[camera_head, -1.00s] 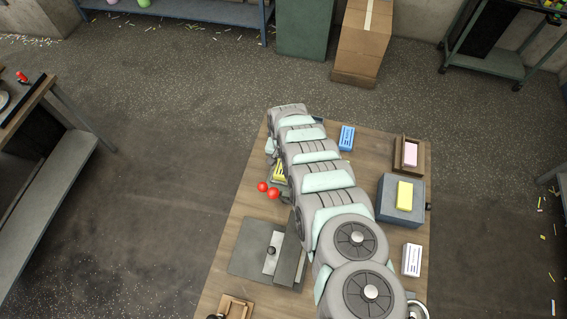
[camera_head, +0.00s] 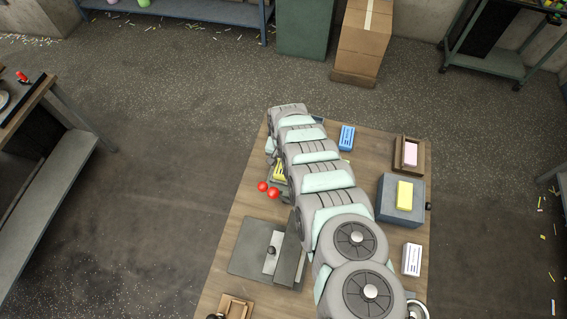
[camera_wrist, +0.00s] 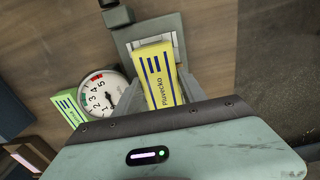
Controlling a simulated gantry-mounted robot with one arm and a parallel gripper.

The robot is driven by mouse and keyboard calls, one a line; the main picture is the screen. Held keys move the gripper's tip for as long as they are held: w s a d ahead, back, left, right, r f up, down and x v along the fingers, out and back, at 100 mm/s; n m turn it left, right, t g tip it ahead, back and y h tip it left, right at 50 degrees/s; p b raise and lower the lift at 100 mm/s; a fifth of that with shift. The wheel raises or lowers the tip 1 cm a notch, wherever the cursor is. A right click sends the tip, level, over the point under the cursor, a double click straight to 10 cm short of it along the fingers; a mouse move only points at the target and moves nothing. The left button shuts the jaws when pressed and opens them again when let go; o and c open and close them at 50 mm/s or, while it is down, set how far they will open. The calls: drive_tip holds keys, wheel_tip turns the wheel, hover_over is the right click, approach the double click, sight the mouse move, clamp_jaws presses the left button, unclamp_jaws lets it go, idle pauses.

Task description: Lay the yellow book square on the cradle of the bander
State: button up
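The yellow book (camera_wrist: 160,75) with dark blue stripes lies between the fingers of my gripper (camera_wrist: 163,92) in the wrist view. The grey fingers flank it on both sides and appear closed on it. Beyond it is a grey framed fixture (camera_wrist: 148,29) with a pale striped bed, which looks like the bander's cradle. The book's far end overlaps this bed and looks slightly turned against it; I cannot tell whether it touches. In the head view the yellow book (camera_head: 279,172) shows at the arm's left side; my gripper is mostly hidden there.
A round dial (camera_wrist: 103,94) and a yellow-green book (camera_wrist: 68,108) are left of the gripper. Two red balls (camera_head: 267,190) are beside the fixture. A blue book (camera_head: 346,138), a grey box (camera_head: 386,215) bearing a yellow block, and a white book (camera_head: 411,260) stand right of the arm.

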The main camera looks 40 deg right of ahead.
drive_tip(key=o, duration=0.4)
drive_tip(key=shift+o, duration=0.2)
drive_tip(key=shift+r, duration=0.1)
wheel_tip(320, 180, up, 11)
drive_tip(key=b, duration=0.1)
drive_tip(key=shift+f, duration=0.2)
idle(0.4)
drive_tip(key=shift+w+a, duration=0.1)
idle(0.7)
